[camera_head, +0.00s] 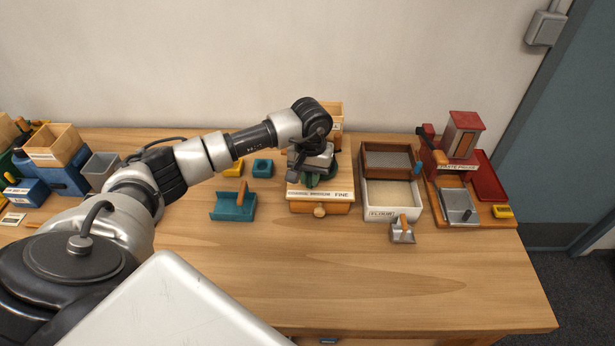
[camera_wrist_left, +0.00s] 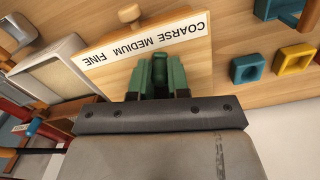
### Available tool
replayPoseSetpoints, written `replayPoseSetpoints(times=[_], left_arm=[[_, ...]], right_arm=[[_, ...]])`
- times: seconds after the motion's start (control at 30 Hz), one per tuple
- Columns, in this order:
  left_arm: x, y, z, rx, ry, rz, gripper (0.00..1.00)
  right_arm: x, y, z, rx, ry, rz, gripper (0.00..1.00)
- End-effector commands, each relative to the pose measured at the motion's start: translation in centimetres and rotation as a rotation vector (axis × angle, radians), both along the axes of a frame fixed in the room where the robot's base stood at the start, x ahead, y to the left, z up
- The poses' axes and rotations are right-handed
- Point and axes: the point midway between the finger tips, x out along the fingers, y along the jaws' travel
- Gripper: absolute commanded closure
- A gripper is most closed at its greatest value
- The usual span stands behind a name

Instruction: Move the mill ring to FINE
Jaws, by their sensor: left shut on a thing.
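The mill is a wooden box with a round-knobbed drawer (camera_head: 335,208) and a white strip (camera_head: 320,194) reading COARSE, MEDIUM, FINE. In the head view FINE is at the right end. The strip also shows upside down in the left wrist view (camera_wrist_left: 147,42). The green mill ring (camera_head: 311,181) is on top, mostly hidden under my left gripper (camera_head: 316,166). That gripper points down and is shut on the ring. My right gripper is not in view.
A teal tray (camera_head: 232,207) and small teal and yellow blocks lie left of the mill. To its right are a white flour box (camera_head: 390,213) with a wooden sieve, a small metal scoop (camera_head: 402,233) and a red station (camera_head: 463,135). The front table is clear.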

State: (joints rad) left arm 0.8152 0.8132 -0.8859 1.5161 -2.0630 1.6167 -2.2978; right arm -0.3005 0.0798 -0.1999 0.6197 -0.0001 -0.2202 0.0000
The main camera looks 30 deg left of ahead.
Motion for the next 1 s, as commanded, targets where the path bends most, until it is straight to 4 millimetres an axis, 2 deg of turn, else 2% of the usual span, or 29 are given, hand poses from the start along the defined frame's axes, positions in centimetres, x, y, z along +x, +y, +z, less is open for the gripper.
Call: replayPoseSetpoints(times=[0.03,0.5,1.0], left_arm=[[0.1,-0.2,-0.3,0.0,-0.002,0.035,1.0],[1.4,-3.0,-0.3,-0.001,-0.004,0.471,1.0],[3.2,-4.6,0.0,-0.001,-0.004,0.829,1.0]], right_arm=[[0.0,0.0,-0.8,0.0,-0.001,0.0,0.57],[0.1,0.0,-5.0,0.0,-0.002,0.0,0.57],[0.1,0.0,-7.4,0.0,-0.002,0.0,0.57]])
